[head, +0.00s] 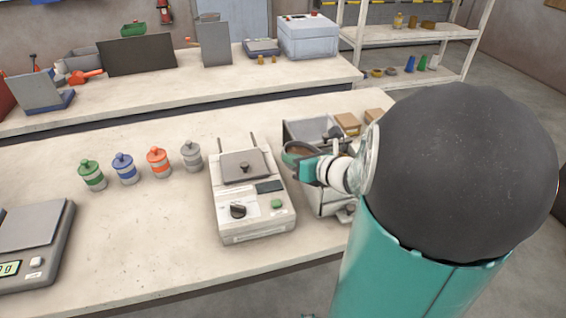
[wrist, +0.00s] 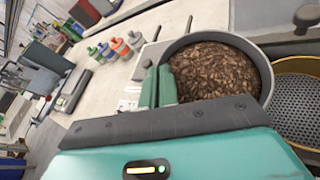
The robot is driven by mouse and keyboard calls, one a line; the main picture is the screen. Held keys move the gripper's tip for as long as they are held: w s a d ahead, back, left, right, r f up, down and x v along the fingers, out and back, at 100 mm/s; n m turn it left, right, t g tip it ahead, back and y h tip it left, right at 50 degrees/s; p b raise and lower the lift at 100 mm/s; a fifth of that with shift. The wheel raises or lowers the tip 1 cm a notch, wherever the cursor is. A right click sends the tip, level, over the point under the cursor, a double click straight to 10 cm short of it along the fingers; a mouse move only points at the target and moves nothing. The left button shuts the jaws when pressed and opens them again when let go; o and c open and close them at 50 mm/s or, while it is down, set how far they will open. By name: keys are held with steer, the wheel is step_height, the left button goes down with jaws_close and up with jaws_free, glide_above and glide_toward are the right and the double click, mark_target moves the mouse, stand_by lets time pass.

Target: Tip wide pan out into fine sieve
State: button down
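The wide pan (wrist: 262,64) is a round grey pan in the wrist view, filled with brown pellets (wrist: 213,68). It looks about level. My gripper (wrist: 158,86) has its green fingers together on the pan's left rim. In the head view my gripper (head: 303,166) and the pan (head: 290,158) are over the right part of the bench, beside an open-topped grey machine. The fine sieve (wrist: 299,108) shows at the right edge of the wrist view, with a brass-coloured rim and dark mesh. It lies next to the pan and is partly cut off. I cannot make it out in the head view.
A white sealer-like device (head: 252,208) stands left of the pan. Several coloured bottles (head: 125,168) and a scale (head: 30,235) are farther left. Small brown boxes (head: 347,123) are behind the pan. The bench front between scale and device is clear.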

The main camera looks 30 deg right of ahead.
steer(key=d+r+m+t, duration=0.1)
steer(key=d+m, duration=0.1)
steer(key=d, duration=0.1)
steer(key=s+d+r+m+t+y, duration=0.1)
steer(key=d+r+m, duration=0.1)
steer(key=d, duration=0.1)
steer(key=s+d+r+m+t+y, duration=0.1)
steer(key=d+m, duration=0.1)
steer(key=shift+s+d+r+t, duration=0.2)
steer(key=shift+d+r+t, duration=0.1)
steer(key=shift+d+t, duration=0.1)
steer(key=s+d+r+m+t+h, duration=0.1)
steer(key=s+d+m+t, duration=0.1)
steer(key=d+m+t, duration=0.2)
steer(key=d+m, duration=0.3)
steer(key=m, duration=0.2)
steer(key=shift+r+m+t+h, duration=0.15)
steer(key=shift+m+t+h, duration=0.25)
